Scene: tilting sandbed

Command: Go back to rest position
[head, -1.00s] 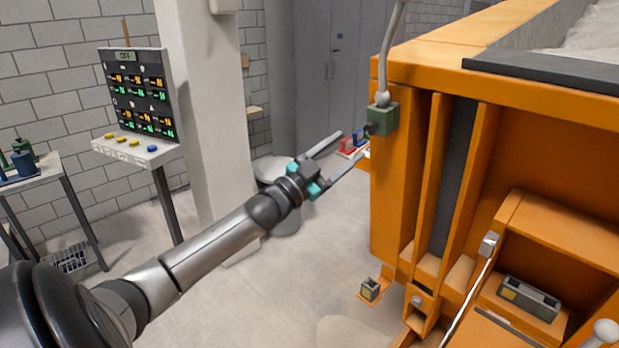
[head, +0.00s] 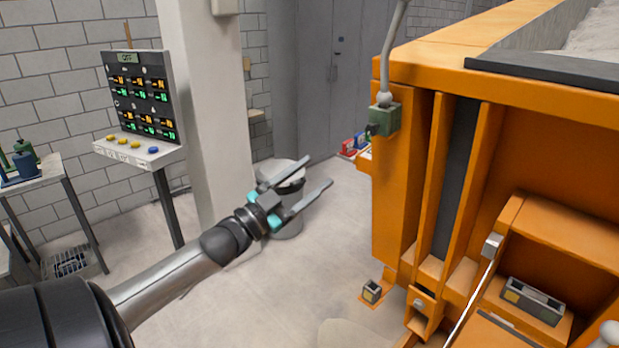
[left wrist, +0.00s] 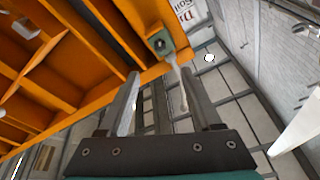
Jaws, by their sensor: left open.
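My left gripper (head: 319,174) is open and empty in the head view. It hangs in the air left of the orange sandbed frame (head: 400,200), apart from it, with a grey bin behind it. In the left wrist view its two fingers (left wrist: 165,105) stand apart with nothing between them. Beyond the fingers that view shows the orange frame and a green box (left wrist: 160,43) with a grey lever. The green box (head: 384,119) also shows on the frame's corner in the head view. My right gripper is not in view.
A control panel (head: 138,95) with lit digits and coloured buttons stands at the left, beside a white pillar (head: 205,110). The grey bin (head: 288,220) stands on the floor. A small table (head: 40,178) holds green and blue items. The floor between bin and frame is clear.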

